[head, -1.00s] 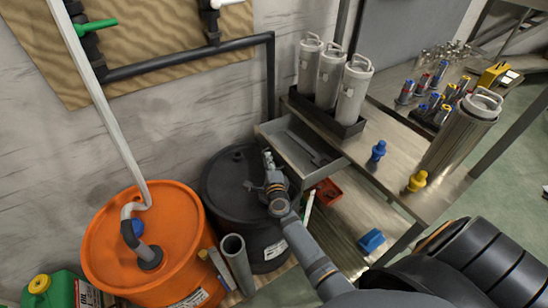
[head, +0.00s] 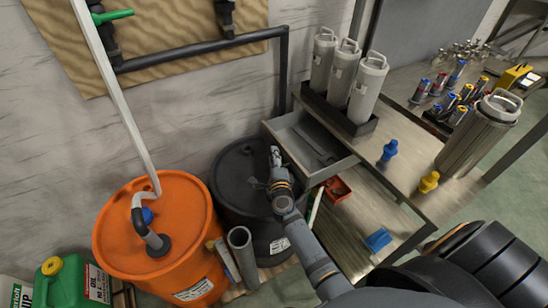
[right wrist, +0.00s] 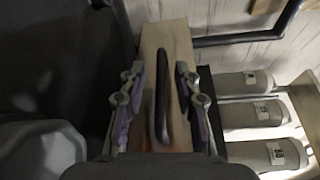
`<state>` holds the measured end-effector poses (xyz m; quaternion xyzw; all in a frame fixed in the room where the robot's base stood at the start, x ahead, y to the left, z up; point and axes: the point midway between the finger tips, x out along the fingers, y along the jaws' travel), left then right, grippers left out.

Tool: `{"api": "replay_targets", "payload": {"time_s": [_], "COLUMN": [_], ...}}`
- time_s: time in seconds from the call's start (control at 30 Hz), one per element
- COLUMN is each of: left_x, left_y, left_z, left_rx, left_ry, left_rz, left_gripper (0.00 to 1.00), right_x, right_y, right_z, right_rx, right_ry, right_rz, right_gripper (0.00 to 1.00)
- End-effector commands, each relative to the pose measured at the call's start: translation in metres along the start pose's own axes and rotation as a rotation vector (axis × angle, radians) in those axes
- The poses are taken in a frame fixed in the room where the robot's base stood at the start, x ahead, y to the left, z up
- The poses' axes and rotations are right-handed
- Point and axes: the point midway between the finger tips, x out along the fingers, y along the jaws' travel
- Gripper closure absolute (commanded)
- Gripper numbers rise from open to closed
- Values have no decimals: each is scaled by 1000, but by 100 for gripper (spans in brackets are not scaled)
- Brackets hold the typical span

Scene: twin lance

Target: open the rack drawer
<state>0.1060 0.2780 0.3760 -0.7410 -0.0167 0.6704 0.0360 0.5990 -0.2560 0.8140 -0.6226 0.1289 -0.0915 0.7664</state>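The grey rack drawer (head: 313,142) sticks out from the rack's left side in the head view, open at the top, its inside showing. My right gripper (head: 275,157) is at the drawer's outer front, above the black drum. In the right wrist view the drawer's pale front panel (right wrist: 178,38) faces me, with a dark bar handle (right wrist: 162,95) on it. The fingers of my right gripper (right wrist: 160,103) stand open on either side of the handle, with gaps between them and it. My left gripper is not in view.
A black drum (head: 236,178) and an orange drum (head: 185,265) stand close below and left of my right gripper. The rack top (head: 408,150) bears grey canisters (head: 367,88) in a dark tray. A red bin (head: 337,189) and a blue block (head: 378,240) lie on the lower shelf.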

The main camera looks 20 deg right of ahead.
Motion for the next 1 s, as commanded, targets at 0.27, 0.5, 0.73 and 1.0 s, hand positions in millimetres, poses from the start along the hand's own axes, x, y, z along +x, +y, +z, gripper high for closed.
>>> {"api": "replay_targets", "payload": {"time_s": [0.27, 0.5, 0.73, 1.0], "left_x": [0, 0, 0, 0], "left_y": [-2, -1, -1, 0], "left_z": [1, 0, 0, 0], "left_rx": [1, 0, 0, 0], "left_ry": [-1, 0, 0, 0], "left_rz": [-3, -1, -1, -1], "left_gripper": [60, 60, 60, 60], "right_x": [-31, -69, -76, -75], "right_y": [1, 1, 0, 0], "right_z": [0, 0, 0, 0], "right_rx": [1, 0, -1, 0], "right_ry": [2, 0, 0, 0], "right_rz": [2, 2, 0, 0], "right_gripper": [68, 68, 68, 68]}}
